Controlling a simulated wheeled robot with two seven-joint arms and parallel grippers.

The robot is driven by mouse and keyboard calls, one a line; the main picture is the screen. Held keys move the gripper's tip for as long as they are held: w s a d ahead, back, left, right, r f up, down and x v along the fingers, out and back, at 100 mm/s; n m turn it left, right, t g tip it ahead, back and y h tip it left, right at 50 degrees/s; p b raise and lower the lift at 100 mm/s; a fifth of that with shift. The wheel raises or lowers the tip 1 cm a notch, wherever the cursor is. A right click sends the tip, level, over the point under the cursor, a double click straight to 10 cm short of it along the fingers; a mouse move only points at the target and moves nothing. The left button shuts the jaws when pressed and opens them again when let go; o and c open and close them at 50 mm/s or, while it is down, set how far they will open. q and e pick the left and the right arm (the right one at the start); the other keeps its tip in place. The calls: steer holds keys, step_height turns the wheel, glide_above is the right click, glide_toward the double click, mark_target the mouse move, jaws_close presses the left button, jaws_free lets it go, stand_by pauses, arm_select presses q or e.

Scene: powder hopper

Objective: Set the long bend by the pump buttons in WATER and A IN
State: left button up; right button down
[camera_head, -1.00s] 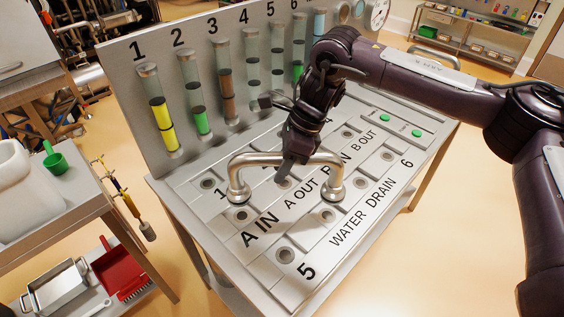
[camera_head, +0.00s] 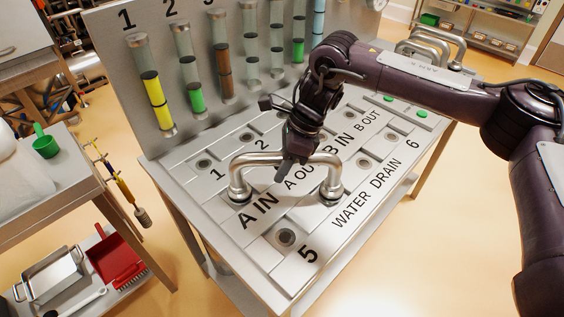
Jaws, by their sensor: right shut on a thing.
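A long, shiny metal bend (camera_head: 262,159) stands over the grey port panel (camera_head: 268,263), its two legs pointing down. Its left foot (camera_head: 240,194) covers the port beside the A IN label. Its right foot (camera_head: 330,194) covers the port above the WATER label. I cannot tell whether the feet are seated or just above the ports. My right gripper (camera_head: 289,170) is shut on the middle of the bend's crossbar, from above. Two green pump buttons (camera_head: 420,114) show at the panel's right, partly behind my right arm. My left gripper is not in view.
Other metal bends (camera_head: 440,38) stand at the back right of the panel. A backboard with several sight tubes (camera_head: 158,103) rises behind the ports. The port (camera_head: 285,237) by label 5 is open. A side bench with a green scoop (camera_head: 46,145) stands at the left.

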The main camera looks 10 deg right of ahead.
steer(key=c, duration=1)
jaws_free()
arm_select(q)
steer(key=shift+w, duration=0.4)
arm_select(e)
steer(key=shift+f, duration=0.15)
steer(key=b+v, duration=0.1)
steer(key=v, duration=0.7)
steer(key=shift+a, duration=0.1)
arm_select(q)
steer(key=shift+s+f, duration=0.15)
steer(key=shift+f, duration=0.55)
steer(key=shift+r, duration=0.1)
